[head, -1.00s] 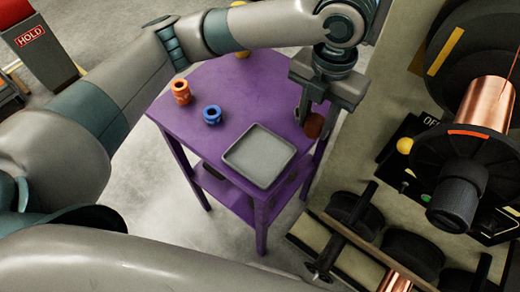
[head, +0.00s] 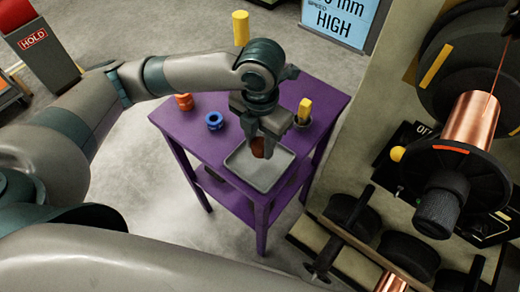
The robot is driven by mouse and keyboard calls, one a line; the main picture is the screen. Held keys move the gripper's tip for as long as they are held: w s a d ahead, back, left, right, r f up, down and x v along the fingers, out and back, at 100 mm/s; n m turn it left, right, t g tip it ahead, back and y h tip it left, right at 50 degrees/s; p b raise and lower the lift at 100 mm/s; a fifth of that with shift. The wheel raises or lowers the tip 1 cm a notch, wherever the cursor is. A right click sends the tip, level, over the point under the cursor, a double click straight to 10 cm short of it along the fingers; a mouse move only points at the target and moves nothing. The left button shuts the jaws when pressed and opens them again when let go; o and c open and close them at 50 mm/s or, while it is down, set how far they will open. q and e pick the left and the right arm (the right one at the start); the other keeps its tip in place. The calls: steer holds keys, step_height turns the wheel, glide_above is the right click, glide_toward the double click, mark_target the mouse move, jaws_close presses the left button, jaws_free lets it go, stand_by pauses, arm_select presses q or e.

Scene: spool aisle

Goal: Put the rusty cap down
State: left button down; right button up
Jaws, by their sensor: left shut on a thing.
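The rusty cap (head: 259,147) is a small reddish-brown piece between the fingers of my left gripper (head: 262,150). The gripper is shut on it and hides part of it. Gripper and cap are over the shallow grey tray (head: 262,183) on the purple table (head: 190,134). I cannot tell whether the cap touches the tray floor. My right gripper is not in view.
An orange spool-like piece (head: 184,102) and a blue ring-shaped one (head: 214,121) stand on the table left of the tray. A yellow piece (head: 304,111) stands behind the tray to the right. A copper spool machine (head: 470,120) fills the right side.

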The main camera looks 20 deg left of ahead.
mark_target(260, 153)
arm_select(q)
step_height(260, 153, down, 3)
steer(key=shift+f+p, duration=0.2)
steer(key=shift+p, duration=0.3)
steer(key=shift+f, duration=0.35)
steer(key=c, duration=1.3)
jaws_free()
steer(key=shift+o, duration=0.2)
steer(key=shift+r, duration=0.1)
step_height(260, 153, up, 12)
steer(key=shift+f+b, duration=0.1)
steer(key=shift+b, duration=0.95)
